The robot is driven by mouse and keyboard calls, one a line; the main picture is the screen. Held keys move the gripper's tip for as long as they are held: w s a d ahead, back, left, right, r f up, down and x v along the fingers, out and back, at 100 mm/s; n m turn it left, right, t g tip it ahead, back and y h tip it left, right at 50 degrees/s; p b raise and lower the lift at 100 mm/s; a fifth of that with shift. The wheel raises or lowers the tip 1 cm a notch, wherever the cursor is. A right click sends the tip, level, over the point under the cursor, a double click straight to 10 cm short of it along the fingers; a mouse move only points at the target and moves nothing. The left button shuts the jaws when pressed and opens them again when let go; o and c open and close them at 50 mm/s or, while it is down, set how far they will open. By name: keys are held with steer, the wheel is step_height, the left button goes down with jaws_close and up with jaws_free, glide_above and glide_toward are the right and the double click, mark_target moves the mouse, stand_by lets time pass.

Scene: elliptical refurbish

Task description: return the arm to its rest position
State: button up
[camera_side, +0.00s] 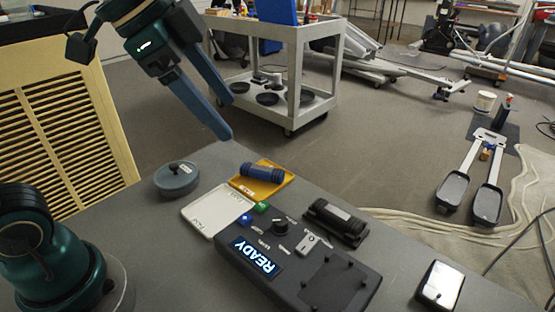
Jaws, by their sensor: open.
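My gripper (228,119) hangs at the upper left of the side view, above the far edge of the grey table (130,240). Its two long blue fingers are spread apart with nothing between them. The fingertips point down and right, in the air above the yellow tray (285,182) and clear of the things on the table. My arm's dark green base part is at the lower left; the links between it and the gripper are partly out of frame.
A blue ribbed cylinder (262,172) lies on the yellow tray.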

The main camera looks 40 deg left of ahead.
steer(key=s+a+f+n+y, duration=0.1)
steer(key=s+a+f+n, duration=0.2)
steer(key=s+f+n, duration=0.5)
steer(key=shift+s+a+f+n+y, duration=0.3)
steer(key=shift+s+f+n+y, duration=0.1)
steer(key=shift+f+n, duration=0.35)
